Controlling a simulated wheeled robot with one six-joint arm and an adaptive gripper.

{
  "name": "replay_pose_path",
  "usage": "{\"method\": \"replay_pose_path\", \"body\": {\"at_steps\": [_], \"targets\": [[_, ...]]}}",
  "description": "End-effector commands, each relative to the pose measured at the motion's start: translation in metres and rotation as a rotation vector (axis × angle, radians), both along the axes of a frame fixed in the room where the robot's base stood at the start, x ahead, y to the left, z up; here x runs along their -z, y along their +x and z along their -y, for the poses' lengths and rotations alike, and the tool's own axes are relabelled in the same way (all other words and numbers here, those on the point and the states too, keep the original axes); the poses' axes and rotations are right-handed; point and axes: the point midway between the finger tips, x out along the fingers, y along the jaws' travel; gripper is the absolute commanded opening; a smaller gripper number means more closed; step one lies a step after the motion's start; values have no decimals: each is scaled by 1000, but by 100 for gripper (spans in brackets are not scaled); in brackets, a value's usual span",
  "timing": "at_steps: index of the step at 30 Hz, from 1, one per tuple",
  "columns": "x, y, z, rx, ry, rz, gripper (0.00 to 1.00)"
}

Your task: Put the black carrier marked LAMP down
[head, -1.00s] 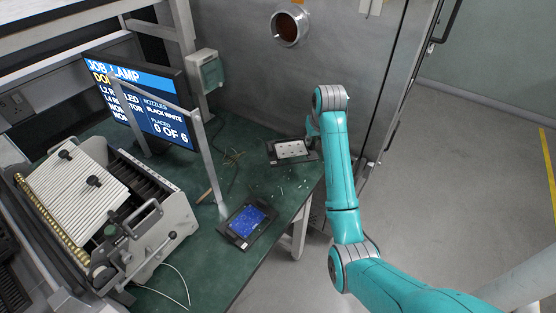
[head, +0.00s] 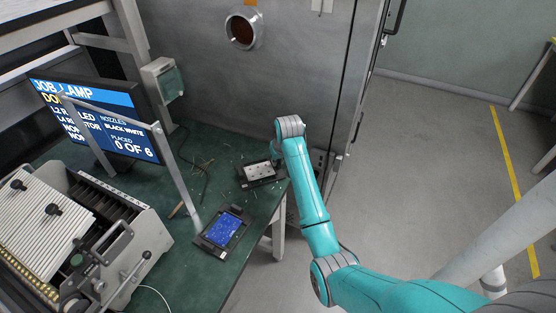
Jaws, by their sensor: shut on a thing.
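A black carrier (head: 244,184) with a pale, dotted plate in it is at the right end of the green bench top. Any LAMP marking on it is too small to read. My gripper (head: 276,156) is at the carrier's far right edge, shut on it, and the fingers are small and partly hidden by my wrist. The carrier looks level and close to the bench top. I cannot tell whether it touches the bench.
A blue-screened device (head: 224,229) lies nearer on the green bench (head: 190,273). A monitor (head: 107,121) reading JOB LAMP and PLACED 0 OF 6 stands left, behind a metal frame. A slotted machine (head: 115,240) fills the near left. Thin scraps lie around the carrier. Open floor is to the right.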

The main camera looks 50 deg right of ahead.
Motion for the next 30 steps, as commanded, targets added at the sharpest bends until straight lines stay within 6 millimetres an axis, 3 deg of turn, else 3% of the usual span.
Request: {"method": "replay_pose_path", "body": {"at_steps": [5,6,9,20,30], "targets": [[0,0,0,0,0,1,0],[0,0,0,0,0,0,19],[0,0,0,0,0,0,39],[-4,-1,0,0,-1,2,39],[-57,-19,-9,0,-3,5,39]]}}
